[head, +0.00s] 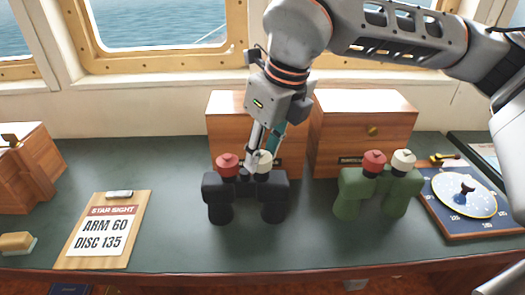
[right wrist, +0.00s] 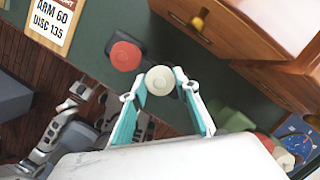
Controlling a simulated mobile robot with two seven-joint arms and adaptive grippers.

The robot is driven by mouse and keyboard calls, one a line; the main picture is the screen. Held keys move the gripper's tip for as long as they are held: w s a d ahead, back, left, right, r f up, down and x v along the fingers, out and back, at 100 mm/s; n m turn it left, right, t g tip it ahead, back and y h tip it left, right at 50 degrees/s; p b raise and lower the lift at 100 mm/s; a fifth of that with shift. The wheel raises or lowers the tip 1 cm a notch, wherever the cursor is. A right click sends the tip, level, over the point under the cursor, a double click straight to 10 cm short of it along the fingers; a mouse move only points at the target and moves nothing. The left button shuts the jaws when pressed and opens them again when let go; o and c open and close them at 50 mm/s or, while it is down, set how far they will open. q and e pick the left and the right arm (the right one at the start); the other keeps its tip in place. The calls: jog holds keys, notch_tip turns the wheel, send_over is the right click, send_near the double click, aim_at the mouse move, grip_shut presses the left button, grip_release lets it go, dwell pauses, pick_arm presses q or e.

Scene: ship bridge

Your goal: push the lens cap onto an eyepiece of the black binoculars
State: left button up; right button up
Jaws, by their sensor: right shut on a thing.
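The black binoculars (head: 245,188) stand upright on the dark green desk, eyepieces up. A red cap (head: 227,164) sits on their left eyepiece; it also shows in the right wrist view (right wrist: 125,56). My right gripper (head: 262,160) points down over their right eyepiece, its teal-lined fingers shut on the white lens cap (head: 265,158). In the right wrist view, the cap (right wrist: 160,80) lies between the fingertips. The cap is at the top of the right eyepiece; whether it is seated or just above is hidden. My left gripper is not in view.
Green binoculars (head: 365,190) with red and white caps stand to the right. Wooden drawer boxes (head: 365,130) stand close behind. A clipboard (head: 103,229) lies left, a blue dial board (head: 470,200) far right. The desk front is clear.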

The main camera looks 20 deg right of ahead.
jog(key=o, duration=0.8)
jog(key=o, duration=0.4)
jog(key=shift+r, duration=0.1)
jog(key=shift+r+p, duration=2.1)
jog(key=shift+r, duration=1.35)
jog(key=shift+f, duration=0.1)
